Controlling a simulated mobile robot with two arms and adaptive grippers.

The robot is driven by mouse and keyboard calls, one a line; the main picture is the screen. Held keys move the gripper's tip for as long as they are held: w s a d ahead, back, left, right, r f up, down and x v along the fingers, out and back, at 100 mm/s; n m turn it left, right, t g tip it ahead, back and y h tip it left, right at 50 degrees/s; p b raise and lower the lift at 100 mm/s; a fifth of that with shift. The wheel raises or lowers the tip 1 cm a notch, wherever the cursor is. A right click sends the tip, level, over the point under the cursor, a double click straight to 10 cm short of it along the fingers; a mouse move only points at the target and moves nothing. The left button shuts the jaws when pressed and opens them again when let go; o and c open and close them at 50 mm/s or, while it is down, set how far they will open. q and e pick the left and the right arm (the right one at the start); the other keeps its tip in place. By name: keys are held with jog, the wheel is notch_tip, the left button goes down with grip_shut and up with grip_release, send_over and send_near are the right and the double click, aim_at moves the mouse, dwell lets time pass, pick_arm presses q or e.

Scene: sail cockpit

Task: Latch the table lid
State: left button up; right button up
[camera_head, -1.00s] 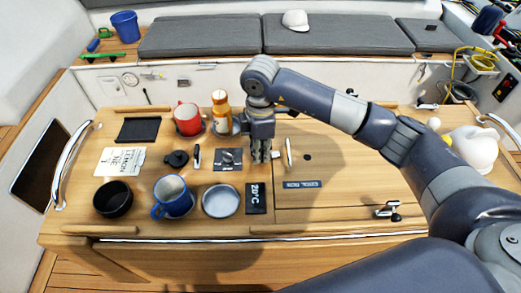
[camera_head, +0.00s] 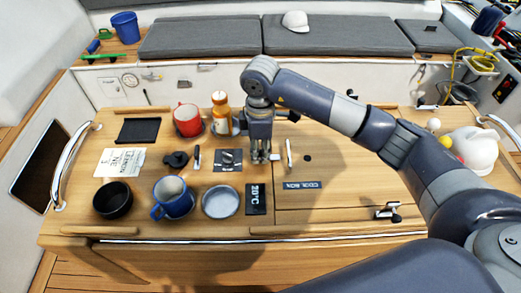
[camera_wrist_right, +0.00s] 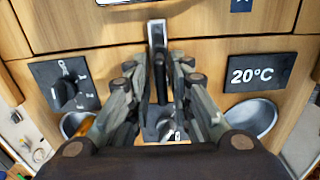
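The wooden table lid (camera_head: 340,190), labelled COOL BOX, lies flat in the right half of the table top. A small metal latch (camera_head: 275,157) sits at the lid's left seam; in the right wrist view it shows as a silver plate (camera_wrist_right: 157,32) with a dark lever (camera_wrist_right: 160,75). My right gripper (camera_head: 261,158) points down just left of the seam. In the wrist view its fingers (camera_wrist_right: 160,95) are apart, with the dark lever between them; I cannot tell if they touch it. My left gripper is not in view.
A white handle (camera_head: 289,154) stands on the lid.

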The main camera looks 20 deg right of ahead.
aim_at(260, 150)
jog(key=shift+o, duration=0.2)
jog(key=shift+r, duration=0.2)
notch_tip(260, 150, up, 12)
jog(key=shift+f, duration=0.2)
dwell(0.5)
